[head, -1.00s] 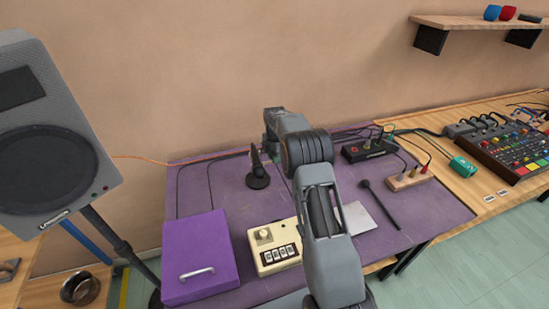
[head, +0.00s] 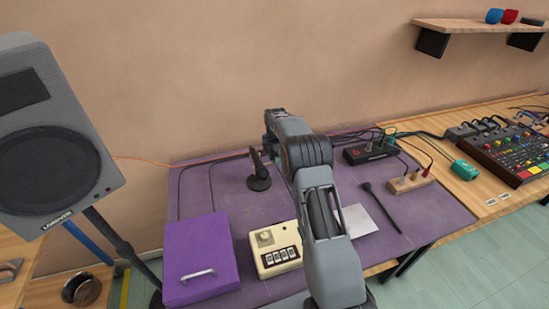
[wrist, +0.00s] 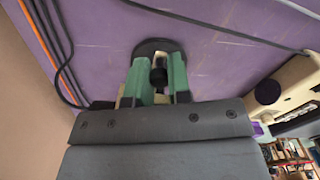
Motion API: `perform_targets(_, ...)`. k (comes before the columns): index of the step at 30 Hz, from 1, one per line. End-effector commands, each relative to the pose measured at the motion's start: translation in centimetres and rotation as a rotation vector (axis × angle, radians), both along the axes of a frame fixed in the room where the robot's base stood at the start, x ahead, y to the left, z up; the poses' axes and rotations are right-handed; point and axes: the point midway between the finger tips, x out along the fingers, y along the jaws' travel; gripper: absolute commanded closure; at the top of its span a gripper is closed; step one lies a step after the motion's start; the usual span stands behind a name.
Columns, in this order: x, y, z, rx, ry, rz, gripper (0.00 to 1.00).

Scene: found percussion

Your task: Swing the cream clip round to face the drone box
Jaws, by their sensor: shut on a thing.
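The green fingers of my gripper (wrist: 158,76) are shut around a small dark upright part above a round black base (wrist: 153,47) in the wrist view. A cream box (head: 275,250) with a knob and a row of switches, probably the drone box, sits nearer the front.
A purple case (head: 200,250) with a handle lies left of the cream box. A dark beater (head: 380,207) and a pale sheet (head: 358,220) lie right of my arm. Cables (wrist: 52,50) run along the table's back. A speaker (head: 55,140) stands far left.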

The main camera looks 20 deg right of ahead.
Motion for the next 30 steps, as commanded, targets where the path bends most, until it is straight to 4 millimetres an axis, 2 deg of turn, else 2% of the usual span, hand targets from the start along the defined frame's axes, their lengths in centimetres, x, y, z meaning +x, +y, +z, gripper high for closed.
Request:
perform_targets(1, 0.1, 0.0, 0.1, -0.001, -0.005, 0.003, 1.00)
perform_targets(2, 0.1, 0.0, 0.1, -0.001, -0.005, 0.003, 0.80)
perform_targets(9, 0.1, 0.0, 0.1, -0.001, -0.004, 0.001, 0.57)
perform_targets(17, 0.0, -0.1, 0.1, 0.000, -0.002, 0.000, 0.56)
perform_targets(20, 0.1, -0.1, 0.8, -0.001, -0.004, 0.000, 0.56)
perform_targets(23, 0.1, -0.1, 2.1, -0.001, -0.005, 0.000, 0.56)
perform_targets(30, 0.1, 0.0, 7.1, -0.001, -0.007, 0.000, 0.56)
